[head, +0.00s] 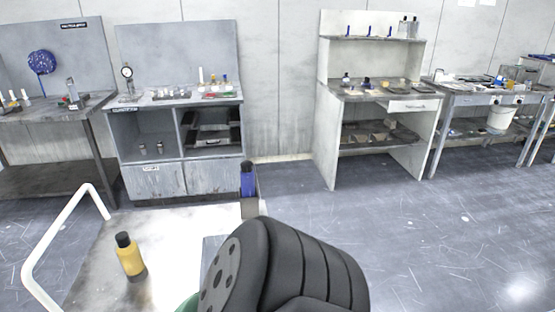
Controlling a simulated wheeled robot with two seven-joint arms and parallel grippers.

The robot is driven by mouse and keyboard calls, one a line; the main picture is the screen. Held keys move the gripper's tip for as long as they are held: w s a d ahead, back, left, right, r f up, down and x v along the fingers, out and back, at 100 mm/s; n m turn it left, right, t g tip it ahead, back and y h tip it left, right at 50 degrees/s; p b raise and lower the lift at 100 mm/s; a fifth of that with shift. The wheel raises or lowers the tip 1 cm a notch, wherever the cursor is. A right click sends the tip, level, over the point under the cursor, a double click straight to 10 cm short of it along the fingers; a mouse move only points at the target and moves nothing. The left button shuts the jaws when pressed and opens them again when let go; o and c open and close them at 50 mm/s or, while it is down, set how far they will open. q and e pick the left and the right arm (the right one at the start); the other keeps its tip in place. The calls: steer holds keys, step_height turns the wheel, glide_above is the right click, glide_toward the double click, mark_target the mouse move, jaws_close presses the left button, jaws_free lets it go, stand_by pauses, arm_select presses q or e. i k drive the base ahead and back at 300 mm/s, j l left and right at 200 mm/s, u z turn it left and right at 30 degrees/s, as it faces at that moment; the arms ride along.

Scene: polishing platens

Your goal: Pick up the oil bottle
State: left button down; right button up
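A yellow bottle with a black cap (130,257) stands upright on the light top of a cart (180,240) at the lower left of the head view. A blue bottle with a black cap (248,183) stands in a small holder at the cart's far right corner. No label can be read on either, so I cannot tell which is the oil bottle. Neither of my grippers is in view. A large black ribbed part, probably of my own arm, hides the cart's near right side.
The cart has a white tube handle (62,225) on its left. Behind stand a grey cabinet bench (158,180), a pale shelved bench (330,130) and a right-hand table (470,98) with a white bucket (500,121). The floor (440,240) at right is clear.

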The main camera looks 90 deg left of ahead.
mark_target(128, 253)
steer(key=l+u, duration=0.1)
steer(key=u, duration=3.8)
